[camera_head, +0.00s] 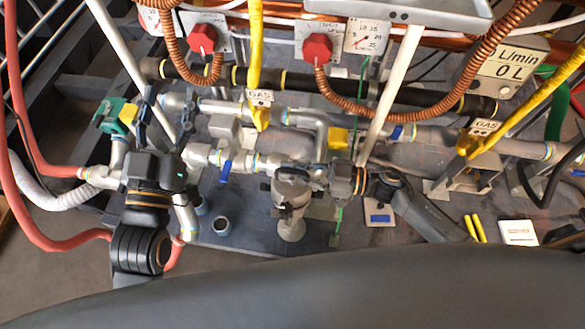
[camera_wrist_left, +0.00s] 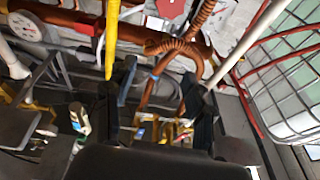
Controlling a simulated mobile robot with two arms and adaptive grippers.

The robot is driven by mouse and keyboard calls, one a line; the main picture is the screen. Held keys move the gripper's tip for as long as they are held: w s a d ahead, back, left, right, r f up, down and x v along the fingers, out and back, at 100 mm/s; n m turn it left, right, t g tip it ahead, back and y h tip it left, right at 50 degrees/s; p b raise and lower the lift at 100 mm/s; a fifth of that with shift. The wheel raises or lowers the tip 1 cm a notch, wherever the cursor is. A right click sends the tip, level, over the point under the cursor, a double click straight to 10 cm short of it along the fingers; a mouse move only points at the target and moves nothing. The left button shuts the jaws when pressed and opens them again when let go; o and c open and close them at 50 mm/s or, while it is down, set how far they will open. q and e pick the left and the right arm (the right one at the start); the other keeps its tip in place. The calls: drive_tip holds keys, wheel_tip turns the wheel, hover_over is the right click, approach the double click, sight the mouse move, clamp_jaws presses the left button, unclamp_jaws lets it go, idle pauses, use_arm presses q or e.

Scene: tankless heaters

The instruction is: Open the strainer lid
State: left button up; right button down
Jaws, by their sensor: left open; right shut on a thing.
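The strainer (camera_head: 291,205) is a grey cylindrical body on the pipework near the middle of the head view. My right gripper (camera_head: 305,176) comes in from the right and is shut at the strainer's top, on what looks like its lid. The fingers hide most of the lid, so I cannot tell whether it is lifted or seated. My left gripper (camera_head: 166,118) is open and empty over the pipes at the left, apart from the strainer. Its two fingers also show in the left wrist view (camera_wrist_left: 157,100), with pipes and hoses beyond them.
Red valve knobs (camera_head: 203,39) and orange corrugated hoses (camera_head: 408,112) stand at the back. Yellow gas pipes (camera_head: 255,60) and white pipes (camera_head: 396,85) rise around the work area. A green valve (camera_head: 112,116) and a red hose (camera_head: 50,170) lie at the left.

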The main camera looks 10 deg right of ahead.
drive_tip(key=shift+w+d+r+m+p, duration=0.2)
drive_tip(key=shift+w+r+m+p, duration=0.25)
drive_tip(key=shift+p, duration=0.35)
use_arm(q)
wheel_tip(320, 180, down, 12)
drive_tip(key=s+a+g+y+p, duration=0.1)
drive_tip(key=s+a+g+y, duration=0.2)
drive_tip(key=g, duration=0.5)
use_arm(e)
drive_tip(key=shift+w+r+m, duration=0.1)
drive_tip(key=shift+w+m, duration=0.15)
drive_tip(key=shift+m, duration=0.1)
drive_tip(key=shift+w+d+r+m+p, duration=0.2)
drive_tip(key=shift+w+m+p, duration=0.35)
drive_tip(key=shift+p, duration=0.45)
drive_tip(key=shift+w+d+m+p, duration=0.2)
drive_tip(key=shift+w+m+p, duration=0.2)
drive_tip(key=shift+m+p, duration=0.3)
use_arm(q)
drive_tip(key=s+a+f+g+y, duration=0.1)
drive_tip(key=s+a+f+g, duration=0.1)
drive_tip(key=s+f+g, duration=0.2)
drive_tip(key=s+a+f+g, duration=0.2)
drive_tip(key=s+f+g, duration=0.2)
drive_tip(key=s, duration=0.5)
drive_tip(key=shift+f+n+g+y, duration=0.15)
drive_tip(key=shift+n+g+y, duration=0.15)
drive_tip(key=shift+n+y, duration=0.1)
drive_tip(key=shift+a, duration=0.1)
